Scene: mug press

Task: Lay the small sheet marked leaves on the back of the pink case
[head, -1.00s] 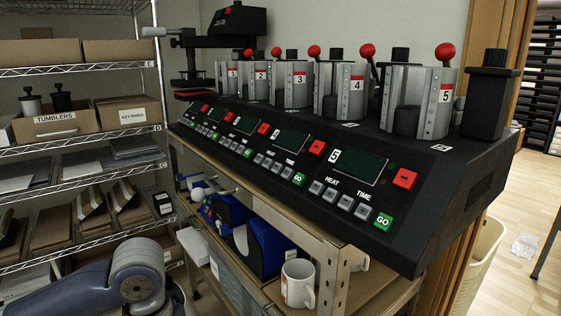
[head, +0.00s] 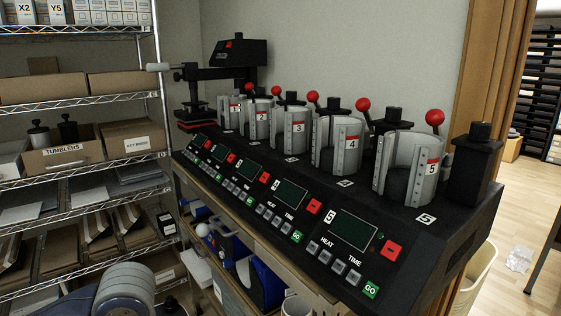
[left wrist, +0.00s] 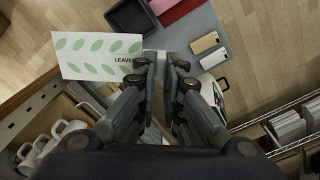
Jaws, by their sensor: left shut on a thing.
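The leaves sheet (left wrist: 97,57) is a white sheet with green leaf prints and the word LEAVES, in the left wrist view. My left gripper (left wrist: 158,66) is shut at its right edge and holds it above the floor and a grey surface; the fingers hide the gripped edge. A tan phone-shaped piece (left wrist: 204,43) and a white one (left wrist: 213,59) lie on the grey surface, right of the fingers. The head view shows neither gripper, only part of my arm at lower left.
A black tray (left wrist: 130,18) and a red flat item (left wrist: 179,10) are on the grey surface (left wrist: 232,75). White mugs (left wrist: 45,145) stand at lower left of the wrist view. In the head view, a black press console (head: 290,200) and a wire shelf (head: 80,140) with boxes fill the place.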

